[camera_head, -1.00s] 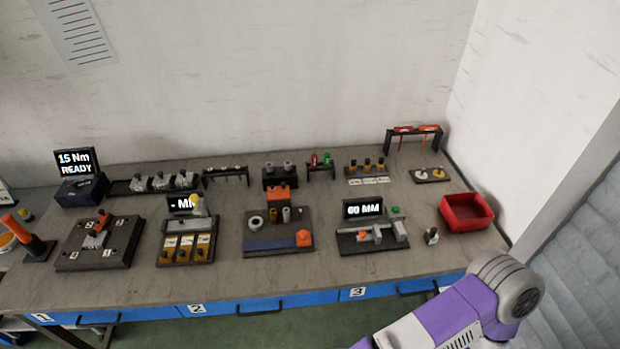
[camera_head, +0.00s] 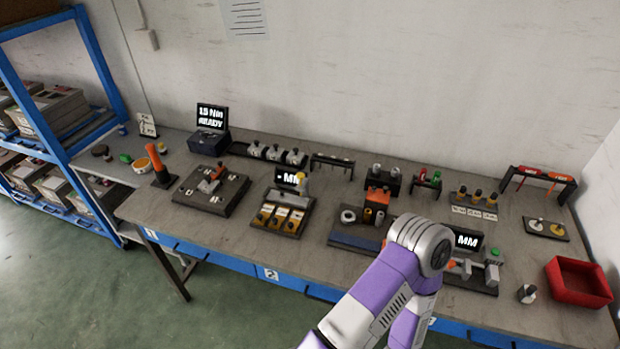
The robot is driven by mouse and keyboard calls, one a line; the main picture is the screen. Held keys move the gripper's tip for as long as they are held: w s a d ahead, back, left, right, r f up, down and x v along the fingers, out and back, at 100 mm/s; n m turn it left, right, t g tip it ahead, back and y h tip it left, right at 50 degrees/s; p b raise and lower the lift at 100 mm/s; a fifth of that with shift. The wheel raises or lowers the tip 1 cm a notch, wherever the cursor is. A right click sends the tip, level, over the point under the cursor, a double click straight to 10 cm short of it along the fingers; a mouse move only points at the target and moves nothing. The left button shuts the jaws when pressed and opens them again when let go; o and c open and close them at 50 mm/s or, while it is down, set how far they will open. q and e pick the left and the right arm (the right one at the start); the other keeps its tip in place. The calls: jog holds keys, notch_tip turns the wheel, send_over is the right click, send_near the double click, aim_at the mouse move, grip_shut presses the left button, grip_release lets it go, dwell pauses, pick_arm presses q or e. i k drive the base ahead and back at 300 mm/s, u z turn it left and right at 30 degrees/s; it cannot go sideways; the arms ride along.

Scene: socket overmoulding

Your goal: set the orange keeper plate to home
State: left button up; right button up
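Several orange parts are on the bench, and I cannot tell for certain which is the keeper plate. An orange block (camera_head: 378,195) stands at the back of the middle fixture, behind its ring and upright cylinders. The blue front strip (camera_head: 354,240) of this fixture is partly in view. Its right end, where an orange block sat earlier, is hidden behind my purple arm. A small orange-red piece (camera_head: 208,186) lies on the dark left fixture (camera_head: 229,198) with a grey part. Neither of my grippers is in view; only an arm link shows.
A red bin (camera_head: 578,281) stands at the bench's right end. The gauge with a "MM" display (camera_head: 467,241) is partly covered by my arm. A tray with yellow blocks (camera_head: 281,218) lies left of the middle fixture. A blue shelf (camera_head: 100,75) stands far left; floor in front is clear.

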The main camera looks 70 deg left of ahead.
aim_at(382, 196)
jog(key=u, duration=2.2)
